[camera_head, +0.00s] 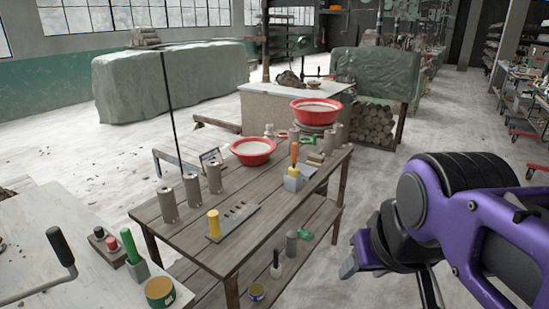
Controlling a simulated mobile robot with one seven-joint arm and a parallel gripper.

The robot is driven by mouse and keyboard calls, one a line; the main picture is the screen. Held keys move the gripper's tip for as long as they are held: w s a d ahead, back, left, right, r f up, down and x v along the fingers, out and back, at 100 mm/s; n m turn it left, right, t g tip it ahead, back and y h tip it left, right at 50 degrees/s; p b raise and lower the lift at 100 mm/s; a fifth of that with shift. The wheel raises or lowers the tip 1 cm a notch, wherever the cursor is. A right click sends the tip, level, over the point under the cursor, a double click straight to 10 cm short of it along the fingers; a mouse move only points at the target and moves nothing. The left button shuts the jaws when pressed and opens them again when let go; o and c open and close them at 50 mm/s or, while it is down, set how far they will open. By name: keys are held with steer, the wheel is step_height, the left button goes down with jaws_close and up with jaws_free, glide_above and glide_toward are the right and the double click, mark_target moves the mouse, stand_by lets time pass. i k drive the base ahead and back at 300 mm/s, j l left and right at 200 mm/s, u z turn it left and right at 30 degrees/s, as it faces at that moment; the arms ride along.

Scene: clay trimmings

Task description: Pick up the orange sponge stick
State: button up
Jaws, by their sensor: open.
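The orange sponge stick (294,154) stands upright in a small pale block (292,180) near the right edge of the wooden table (200,237). Its lower end is hidden in the block. My gripper (354,263) is at the lower right, off the table's right side, below and to the right of the stick and well apart from it. It is open, with no object visible in it. The purple arm partly hides its fingers.
A lower shelf (300,220) holds small items. Floor (385,190) between table and arm is clear.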

mark_target(293, 170)
steer(key=i+l+u, duration=0.1)
steer(key=i+l, duration=0.6)
